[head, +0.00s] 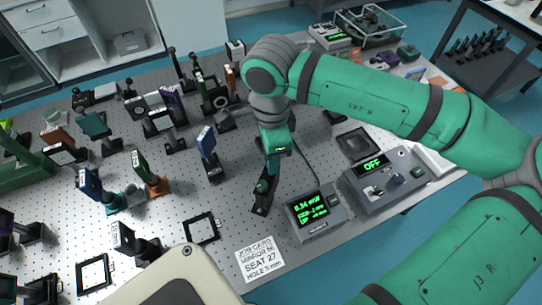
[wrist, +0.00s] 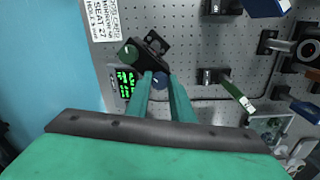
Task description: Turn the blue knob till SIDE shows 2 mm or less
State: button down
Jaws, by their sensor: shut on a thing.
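The blue knob (wrist: 159,83) shows between my fingertips in the wrist view; it belongs to a small black mount (wrist: 153,44). My gripper (wrist: 157,77) is shut on the blue knob. A green knob (wrist: 128,54) on the same mount is left of my fingers and free. In the head view my gripper (head: 274,168) reaches down to the mount and hides the blue knob; the green knob (head: 262,187) shows in front. The readout box (head: 316,212) shows 0.34 mW in green; the smaller SIDE and UP lines are too small to read surely.
A control box (head: 385,180) reading OFF stands right of the readout. A job card (head: 260,259) saying SEAT 27 lies at the table's front. Several optics on posts, including a blue one (head: 207,146), stand left of my gripper. Perforated tabletop is bare between them.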

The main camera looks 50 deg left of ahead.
jog(key=shift+n, duration=0.7)
jog(key=c, duration=1.6)
grip_release()
jog(key=shift+o, duration=0.2)
notch_tip(320, 180, up, 11)
jog(key=shift+f, duration=0.1)
